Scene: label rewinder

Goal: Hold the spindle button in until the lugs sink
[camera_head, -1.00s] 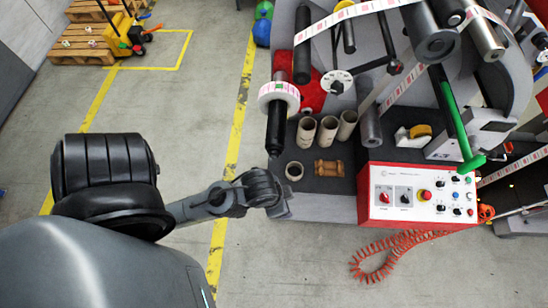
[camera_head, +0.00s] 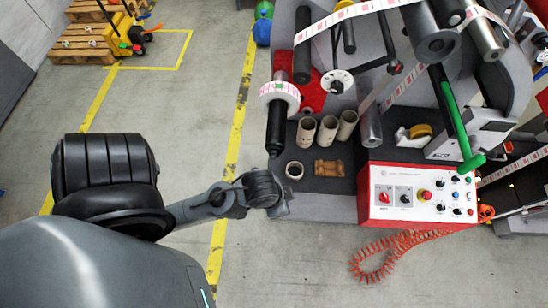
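The spindle (camera_head: 276,128) is a black cylinder pointing toward the front, with a white and pink label roll (camera_head: 280,93) around its rear part. Its front end (camera_head: 274,151) is small in view; I cannot make out the button or the lugs. My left arm comes in from the left, and its end with the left gripper (camera_head: 281,205) is below the spindle's front end in the picture, apart from it, beside the machine's front left corner. The fingers are too small and hidden to tell open from shut. My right gripper is not in view.
A red and white control panel (camera_head: 421,196) stands at the front, with a coiled red hose (camera_head: 374,262) below.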

